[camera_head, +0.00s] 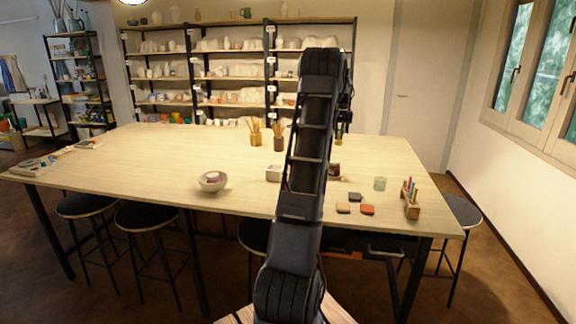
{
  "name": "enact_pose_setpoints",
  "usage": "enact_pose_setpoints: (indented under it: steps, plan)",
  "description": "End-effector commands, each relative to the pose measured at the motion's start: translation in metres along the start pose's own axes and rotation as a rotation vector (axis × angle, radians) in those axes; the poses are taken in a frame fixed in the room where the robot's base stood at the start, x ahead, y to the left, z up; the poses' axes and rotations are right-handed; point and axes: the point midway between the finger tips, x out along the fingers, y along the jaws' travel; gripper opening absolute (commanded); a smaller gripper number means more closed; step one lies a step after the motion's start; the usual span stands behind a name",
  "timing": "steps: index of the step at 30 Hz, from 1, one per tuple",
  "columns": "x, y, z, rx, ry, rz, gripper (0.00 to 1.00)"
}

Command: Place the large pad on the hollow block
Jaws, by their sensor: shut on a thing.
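My arm rises through the middle of the view and bends over at the top. My gripper (342,124) shows only in part, as a dark shape just right of the arm, above the far half of the table. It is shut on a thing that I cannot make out. I cannot pick out a large pad for certain. A pale box-like block (273,173) stands on the table just left of my arm. It may be the hollow block, and my arm hides what lies right of it.
The table's left part is mostly clear. Stools (145,215) stand at its front.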

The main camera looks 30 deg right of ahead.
Motion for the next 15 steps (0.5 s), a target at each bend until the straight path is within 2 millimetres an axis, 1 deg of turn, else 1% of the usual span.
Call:
enact_pose_setpoints:
  steps: [1, 2, 3, 5, 6, 8, 9, 15]
  plan:
    - [-0.003, -0.026, -0.005, -0.009, 0.001, 0.0, 0.0]
    - [-0.005, -0.038, -0.008, -0.009, 0.001, 0.0, 0.0]
    - [-0.007, -0.056, -0.011, -0.01, 0.001, 0.0, 0.0]
    - [-0.011, -0.081, -0.014, -0.009, -0.001, 0.0, 0.0]
    - [-0.014, -0.099, -0.015, -0.011, 0.0, 0.001, 0.0]
    - [-0.018, -0.125, -0.017, -0.01, 0.001, 0.001, 0.0]
    - [-0.021, -0.142, -0.018, -0.01, 0.0, 0.0, 0.0]
    - [-0.035, -0.226, -0.016, -0.007, 0.001, 0.0, 0.0]
